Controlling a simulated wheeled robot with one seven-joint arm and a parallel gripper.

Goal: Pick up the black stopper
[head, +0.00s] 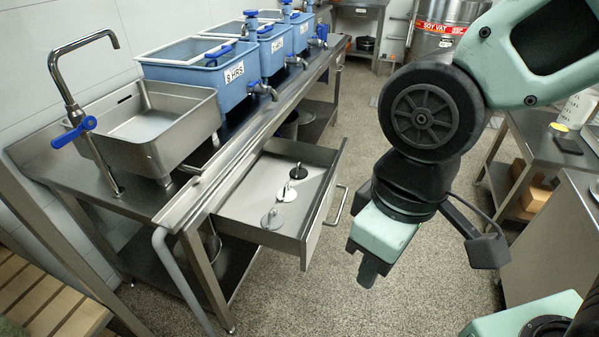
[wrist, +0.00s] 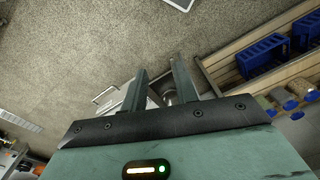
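The black stopper (head: 299,177) lies in the open drawer (head: 252,206), at its far end, with a metal knob on top. A white stopper (head: 287,193) and a grey stopper (head: 272,220) lie nearer in the same drawer. My gripper (head: 369,272) points down, to the right of the drawer and apart from it, over open floor. In the wrist view my gripper (wrist: 159,66) has its two fingers spread with nothing held between them. I cannot make out the black stopper in the wrist view.
The drawer handle (head: 337,206) sticks out toward my arm. Above the drawer, a steel counter carries a sink (head: 150,124) and several blue tanks (head: 205,72). Another steel table (head: 552,145) stands at right. The floor (head: 300,295) between is clear.

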